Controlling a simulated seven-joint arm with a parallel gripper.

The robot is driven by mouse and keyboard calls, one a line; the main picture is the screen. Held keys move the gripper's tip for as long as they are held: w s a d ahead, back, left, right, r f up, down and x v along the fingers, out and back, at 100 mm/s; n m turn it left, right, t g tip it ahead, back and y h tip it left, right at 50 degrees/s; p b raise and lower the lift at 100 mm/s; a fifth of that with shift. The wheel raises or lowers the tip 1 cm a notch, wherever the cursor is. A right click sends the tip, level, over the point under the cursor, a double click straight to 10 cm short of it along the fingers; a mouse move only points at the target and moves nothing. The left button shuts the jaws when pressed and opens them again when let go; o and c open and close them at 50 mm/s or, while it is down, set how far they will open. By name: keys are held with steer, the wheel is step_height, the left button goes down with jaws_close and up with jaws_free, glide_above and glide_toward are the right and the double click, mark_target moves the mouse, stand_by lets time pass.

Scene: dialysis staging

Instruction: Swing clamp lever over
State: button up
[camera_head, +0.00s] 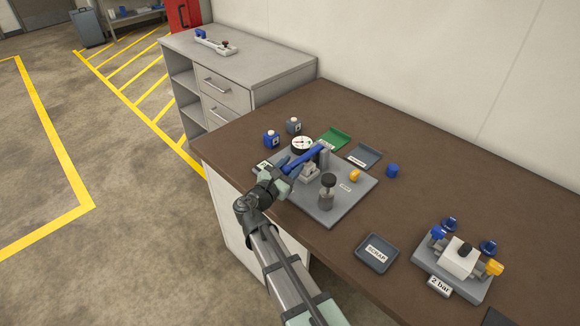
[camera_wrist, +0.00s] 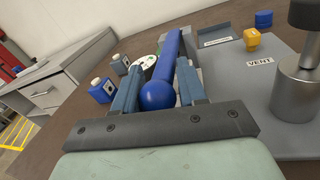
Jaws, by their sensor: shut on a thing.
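The clamp lever (camera_head: 303,160) is a blue bar with a round ball end, mounted on a grey base plate (camera_head: 327,215) on the brown bench. In the wrist view the lever (camera_wrist: 168,58) runs away from me, its ball (camera_wrist: 158,95) between my fingers. My gripper (camera_head: 283,168) is shut on the lever near its ball end; the fingers also show in the wrist view (camera_wrist: 158,90). A grey bracket (camera_head: 323,157) stands at the lever's far end. A round white gauge (camera_head: 302,144) sits just behind the lever, partly hidden in the wrist view.
On the plate stand a black-topped metal post (camera_head: 327,190) and a yellow cap (camera_head: 354,175). Two small bottles (camera_head: 271,139), a green tray (camera_head: 333,138), a grey tray (camera_head: 363,155) and a blue cap (camera_head: 392,170) lie behind. A scrap tray (camera_head: 377,253) and valve block (camera_head: 460,258) are right.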

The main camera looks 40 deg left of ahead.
steer(key=shift+a, duration=0.3)
jaws_close()
steer(key=shift+r, duration=0.15)
steer(key=shift+r+g, duration=0.8)
steer(key=shift+r, duration=0.25)
steer(key=w+r+g, duration=0.1)
steer(key=r+g, duration=0.1)
steer(key=w+r+g, duration=0.1)
steer(key=r+g, duration=0.1)
steer(key=w+r+m+g, duration=0.1)
steer(key=r+g, duration=0.1)
steer(key=shift+w+a+r+h, duration=0.1)
steer(key=shift+a+r+h, duration=0.1)
steer(key=shift+h, duration=0.2)
steer(key=w+r+m+g, duration=0.1)
steer(key=w+r+g, duration=0.3)
steer(key=w+g, duration=0.4)
steer(key=shift+w+d+r, duration=0.15)
steer(key=shift+w+d, duration=0.05)
steer(key=shift+w, duration=1.45)
